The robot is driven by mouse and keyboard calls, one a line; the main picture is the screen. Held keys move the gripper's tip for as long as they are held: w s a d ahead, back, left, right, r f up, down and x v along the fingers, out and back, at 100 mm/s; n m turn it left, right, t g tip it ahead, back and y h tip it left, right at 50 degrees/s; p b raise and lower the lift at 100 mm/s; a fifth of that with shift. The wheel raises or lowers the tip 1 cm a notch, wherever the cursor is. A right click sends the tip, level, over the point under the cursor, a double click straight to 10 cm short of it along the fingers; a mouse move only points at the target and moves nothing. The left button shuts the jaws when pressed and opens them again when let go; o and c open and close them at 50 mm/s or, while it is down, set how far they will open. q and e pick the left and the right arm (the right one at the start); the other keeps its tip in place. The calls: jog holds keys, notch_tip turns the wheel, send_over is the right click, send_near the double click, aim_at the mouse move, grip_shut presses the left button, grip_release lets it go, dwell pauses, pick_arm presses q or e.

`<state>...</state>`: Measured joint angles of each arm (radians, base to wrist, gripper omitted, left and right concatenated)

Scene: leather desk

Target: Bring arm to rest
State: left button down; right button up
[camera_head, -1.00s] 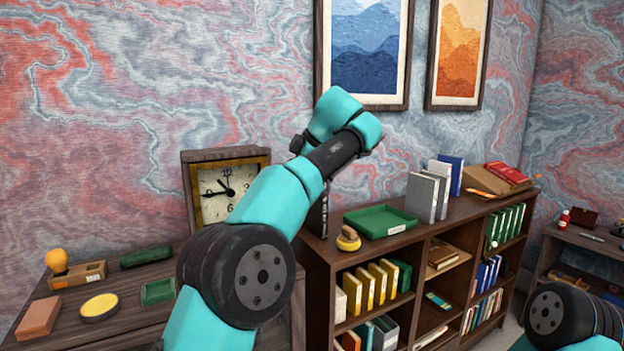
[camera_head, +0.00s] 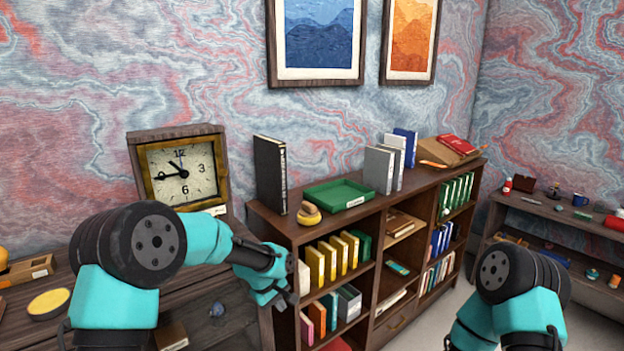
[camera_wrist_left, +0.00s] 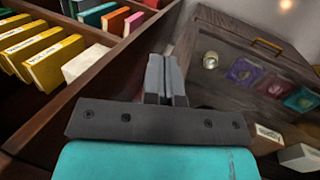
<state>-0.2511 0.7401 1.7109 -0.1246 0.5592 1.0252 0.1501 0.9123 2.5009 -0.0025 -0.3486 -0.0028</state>
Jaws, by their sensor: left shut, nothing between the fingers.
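My left arm comes in from the left in the head view, over the front of the wooden desk, and bends down beside the bookshelf. My left gripper (camera_head: 290,298) is small and partly hidden there, in front of the shelf's left side. In the left wrist view its two grey fingers (camera_wrist_left: 166,78) are pressed together with nothing between them. My right arm shows at the lower right of the head view, but its gripper is out of view.
A wooden bookshelf (camera_head: 285,228) holds several books, a green tray (camera_head: 338,194) and a black binder (camera_head: 270,174) on top. A clock (camera_head: 180,170) stands on the desk at left. A low side shelf (camera_head: 560,226) stands at right. Bare floor lies between the shelves.

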pick_arm(q)
jog(key=s+a+f+m, duration=0.1)
jog(key=s+a+f, duration=0.25)
jog(key=f, duration=0.25)
jog(key=s+a+f+m, duration=0.1)
jog(key=s+a+f, duration=0.1)
jog(key=s+f, duration=0.25)
jog(key=s+a+f+m, duration=0.1)
jog(key=s+a+f, duration=0.1)
jog(key=s+f, duration=0.2)
jog(key=s+a+f+m, duration=0.1)
jog(key=s+a+f, duration=0.2)
jog(key=s, duration=0.8)
jog(key=s+a+f+m, duration=0.2)
jog(key=s+a+f, duration=0.1)
jog(key=s+f, duration=0.3)
jog(key=shift+s+f+g, duration=0.15)
jog(key=shift+s+g, duration=0.15)
jog(key=shift+s, duration=0.95)
